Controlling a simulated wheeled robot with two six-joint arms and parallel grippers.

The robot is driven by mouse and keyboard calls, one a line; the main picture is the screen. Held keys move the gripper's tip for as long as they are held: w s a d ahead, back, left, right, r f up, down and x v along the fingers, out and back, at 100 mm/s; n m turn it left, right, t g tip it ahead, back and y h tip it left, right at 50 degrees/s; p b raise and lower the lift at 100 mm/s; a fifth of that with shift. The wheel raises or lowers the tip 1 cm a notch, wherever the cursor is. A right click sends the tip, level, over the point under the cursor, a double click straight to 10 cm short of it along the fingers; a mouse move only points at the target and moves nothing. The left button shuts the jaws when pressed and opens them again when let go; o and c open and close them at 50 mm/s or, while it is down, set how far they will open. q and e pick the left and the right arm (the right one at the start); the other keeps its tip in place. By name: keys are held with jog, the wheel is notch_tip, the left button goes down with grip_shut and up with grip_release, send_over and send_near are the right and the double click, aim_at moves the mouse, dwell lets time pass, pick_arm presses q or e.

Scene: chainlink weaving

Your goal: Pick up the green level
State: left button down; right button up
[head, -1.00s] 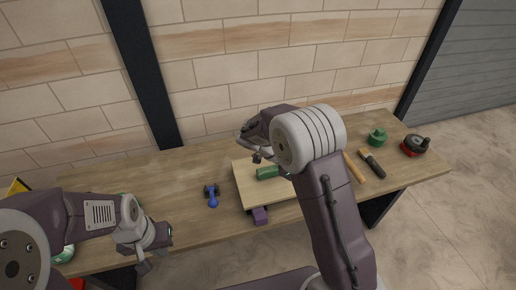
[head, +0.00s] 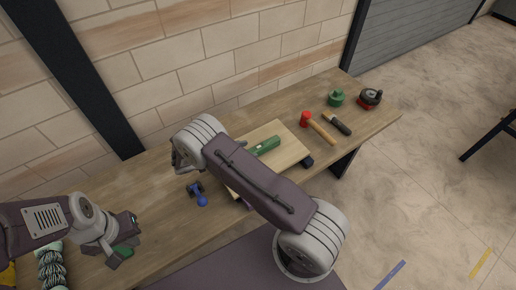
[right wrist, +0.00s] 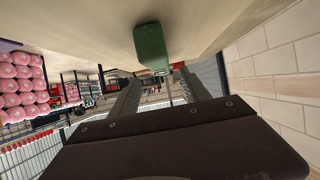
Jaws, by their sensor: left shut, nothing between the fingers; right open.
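The green level (head: 265,146) lies on a pale wooden board on the workbench, partly hidden by my right forearm in the head view. It also shows in the right wrist view (right wrist: 150,45), at the top, with its far end near the fingertips. My right gripper (right wrist: 159,82) is open and empty, its two fingers apart. My left gripper (head: 124,238) is shut and empty over the left part of the bench, away from the level.
The wooden board (head: 286,139) bears the level. A blue tool (head: 198,194) lies left of it. A red-headed hammer (head: 307,120), a black-handled tool (head: 337,124), a green object (head: 336,98) and a black and red object (head: 370,98) lie to the right. A wall stands behind.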

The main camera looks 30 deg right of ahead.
aim_at(257, 148)
jog(key=p+x, duration=0.1)
jog(key=x, duration=0.4)
jog(key=shift+w+a+p, duration=0.1)
jog(key=shift+w+p, duration=0.05)
jog(key=shift+p, duration=0.25)
jog(key=shift+f, duration=0.1)
jog(key=c, duration=0.7)
grip_shut()
jog(key=shift+r, duration=0.45)
notch_tip(257, 148, up, 3)
jog(key=shift+w+f+b, duration=0.1)
jog(key=shift+b, duration=0.45)
jog(key=s+d+r+b, duration=0.2)
jog(key=s+d+r, duration=0.4)
jog(key=d, duration=0.4)
jog(key=shift+s+r, duration=0.3)
jog(key=shift+r, duration=0.4)
